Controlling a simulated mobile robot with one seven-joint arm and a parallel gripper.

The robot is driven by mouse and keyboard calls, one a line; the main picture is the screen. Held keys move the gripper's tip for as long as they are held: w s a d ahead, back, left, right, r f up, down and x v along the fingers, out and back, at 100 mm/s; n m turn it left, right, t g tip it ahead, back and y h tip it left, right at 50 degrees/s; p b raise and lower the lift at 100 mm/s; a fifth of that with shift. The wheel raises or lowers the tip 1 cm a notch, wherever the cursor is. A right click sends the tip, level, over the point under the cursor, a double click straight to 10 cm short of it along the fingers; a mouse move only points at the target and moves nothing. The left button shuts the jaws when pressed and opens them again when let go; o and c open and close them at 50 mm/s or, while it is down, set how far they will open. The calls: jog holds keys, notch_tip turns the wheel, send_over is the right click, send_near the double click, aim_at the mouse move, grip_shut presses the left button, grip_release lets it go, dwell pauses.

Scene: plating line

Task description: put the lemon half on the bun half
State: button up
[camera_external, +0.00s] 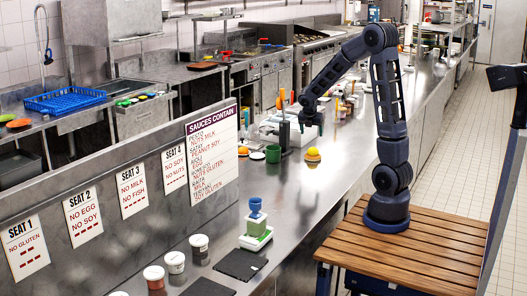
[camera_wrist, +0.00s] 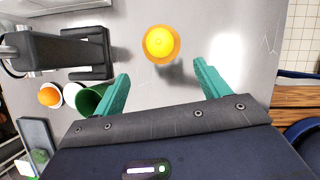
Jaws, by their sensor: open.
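The lemon half (camera_wrist: 160,41), bright yellow and round, sits on the orange-brown bun half (camera_wrist: 174,56) on the steel counter. In the external view, the lemon half (camera_external: 313,151) shows as a small yellow top on the bun half (camera_external: 312,159). Their exact contact is too small to tell. My gripper (camera_wrist: 161,74) is open, with its two green fingers apart and nothing between them. The pair lies beyond the fingertips in the wrist view. In the external view my gripper (camera_external: 311,127) hangs above the pair, clear of it.
A green cup (camera_external: 273,154) stands left of the pair, beside a dark upright stand (camera_external: 285,134). The green cup (camera_wrist: 92,98) and small white and orange containers are left of my gripper in the wrist view. A green-and-blue scale-like stack (camera_external: 255,232) stands nearer. The counter right of the pair is clear.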

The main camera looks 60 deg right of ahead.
jog(key=s+a+r+m+t+y, duration=0.1)
jog(key=s+a+r+m+y, duration=0.1)
jog(key=s+a+r+m, duration=0.5)
jog(key=s+a+r+m+t+y, duration=0.2)
jog(key=s+a+r+m, duration=0.6)
jog(key=s+a+m, duration=0.5)
jog(key=s+a, duration=0.4)
jog(key=a, duration=0.2)
jog(key=shift+s+t+y, duration=0.2)
jog(key=shift+t+y, duration=0.1)
jog(key=shift+y, duration=0.1)
